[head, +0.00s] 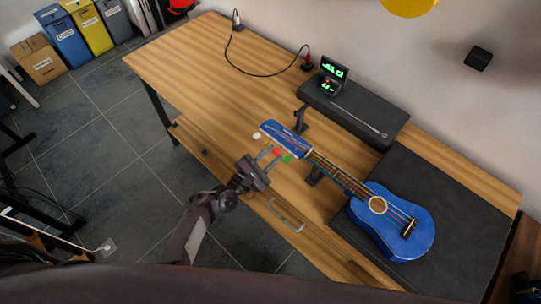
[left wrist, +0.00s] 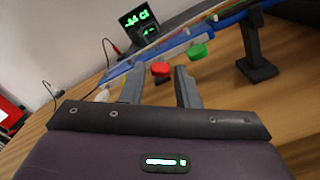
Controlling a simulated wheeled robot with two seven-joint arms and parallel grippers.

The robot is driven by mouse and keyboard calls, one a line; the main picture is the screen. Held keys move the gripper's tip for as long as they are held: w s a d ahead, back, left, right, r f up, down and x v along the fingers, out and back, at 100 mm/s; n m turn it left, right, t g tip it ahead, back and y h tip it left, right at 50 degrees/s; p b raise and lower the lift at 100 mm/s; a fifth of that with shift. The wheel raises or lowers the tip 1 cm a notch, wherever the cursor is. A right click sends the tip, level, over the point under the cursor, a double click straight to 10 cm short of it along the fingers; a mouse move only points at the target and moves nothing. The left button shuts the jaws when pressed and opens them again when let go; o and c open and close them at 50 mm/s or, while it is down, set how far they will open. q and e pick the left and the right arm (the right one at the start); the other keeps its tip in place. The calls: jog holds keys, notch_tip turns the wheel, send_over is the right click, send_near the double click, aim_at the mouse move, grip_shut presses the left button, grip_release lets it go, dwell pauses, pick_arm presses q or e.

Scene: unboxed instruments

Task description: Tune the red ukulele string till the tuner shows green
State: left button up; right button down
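A blue ukulele (head: 415,235) lies on the bench, its headstock (head: 283,137) pointing left. On the headstock's near side are a red peg (head: 277,152) and a green peg (head: 287,159); a white peg (head: 257,136) is at its end. My left gripper (head: 270,155) is open at the red peg. In the left wrist view, the red peg (left wrist: 160,69) is between and just beyond the two fingertips (left wrist: 158,76); I cannot tell whether they touch it. The green peg (left wrist: 197,51) is right of them. The tuner (head: 334,70) shows green characters, too small to read surely. My right gripper is out of view.
The tuner stands on a long dark box (head: 365,112) behind the neck. Dark posts (head: 300,120) flank the neck. The ukulele's body rests on a dark mat (head: 470,215). A black cable (head: 255,72) runs across the back. The bench's left part (head: 190,65) is clear.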

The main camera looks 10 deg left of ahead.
pick_arm(q)
jog(key=v, duration=0.7)
jog(key=shift+s+a, duration=0.25)
jog(key=shift+f, duration=0.1)
jog(key=s+f+m+g+y+b, duration=0.1)
jog(key=s+f+m+g+y, duration=0.1)
jog(key=s+f+m, duration=0.45)
jog(key=s+f+m+g+y+b, duration=0.1)
jog(key=s+f+g, duration=0.2)
jog(key=f, duration=0.7)
jog(key=s+f+m+g+y+b, duration=0.1)
jog(key=s+f+m+g+y, duration=0.1)
jog(key=s+f+m, duration=0.45)
jog(key=s+a+f+m+g+y+b, duration=0.1)
jog(key=s+a+f+m+g+y, duration=0.1)
jog(key=s, duration=0.5)
jog(key=s+a+f+m+g+y+b, duration=0.1)
jog(key=s+a+f+m+g, duration=0.1)
jog(key=s+a+f+m, duration=0.3)
jog(key=s+a+f+m+g+y+b, duration=0.1)
jog(key=s+a+f+m+g+y, duration=0.1)
jog(key=s+a+f, duration=0.3)
jog(key=s+f+m, duration=0.1)
jog(key=s+f, duration=0.2)
jog(key=s, duration=0.2)
jog(key=shift+f+m+g+y, duration=0.3)
jog(key=shift+f+m, duration=0.1)
jog(key=shift+a, duration=0.1)
